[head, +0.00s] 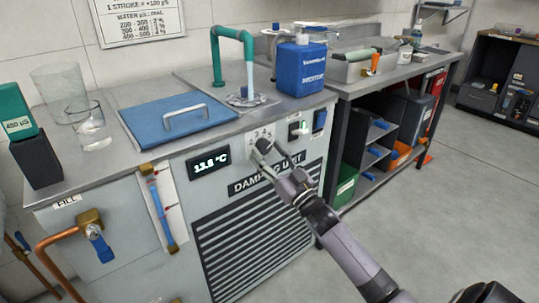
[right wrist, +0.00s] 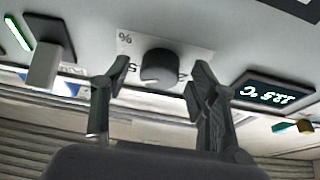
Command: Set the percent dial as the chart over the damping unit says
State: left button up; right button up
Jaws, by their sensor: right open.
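The damping unit (head: 290,170) stands at centre left. Its percent dial is a dark round knob on a white plate (head: 262,132), mostly hidden in the head view by my right gripper (head: 268,150). In the right wrist view the dial (right wrist: 158,66) sits between the two open fingers (right wrist: 158,78), with a gap on both sides. The plate shows a % sign and partly covered numbers; the dial's pointer cannot be made out. The chart (head: 138,18) on the wall lists water µS against dial percent in small print. A green-topped meter (head: 18,122) reads 450 µS. My left gripper is out of view.
On the unit's top are a blue lid (head: 150,118), glass beakers (head: 88,125) and a blue container (head: 300,68). Open floor lies to the right.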

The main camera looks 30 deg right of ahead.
jog(key=shift+c, duration=0.4)
jog(key=c, duration=1.1)
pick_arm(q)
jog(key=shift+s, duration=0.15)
pick_arm(e)
jog(key=n+y, duration=0.1)
jog(key=n, duration=0.1)
jog(key=n+y+p, duration=0.1)
jog(key=n, duration=0.1)
jog(key=shift+d+r+n+g+y, duration=0.1)
jog(key=shift+d+n+g+y, duration=0.1)
jog(key=shift+n+g+y, duration=0.15)
jog(key=shift+n+y+p, duration=0.3)
jog(key=shift+n+y, duration=0.05)
jog(key=shift+n, duration=0.3)
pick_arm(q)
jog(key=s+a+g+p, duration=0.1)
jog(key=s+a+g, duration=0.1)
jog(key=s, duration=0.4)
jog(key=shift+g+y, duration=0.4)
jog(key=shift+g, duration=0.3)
pick_arm(e)
jog(key=shift+d+n+g+y, duration=0.1)
jog(key=shift+n+g+y, duration=0.35)
jog(key=shift+n, duration=0.8)
jog(key=shift+d+n+g+y, duration=0.1)
jog(key=shift+n+g+y, duration=0.35)
jog(key=shift+n, duration=0.8)
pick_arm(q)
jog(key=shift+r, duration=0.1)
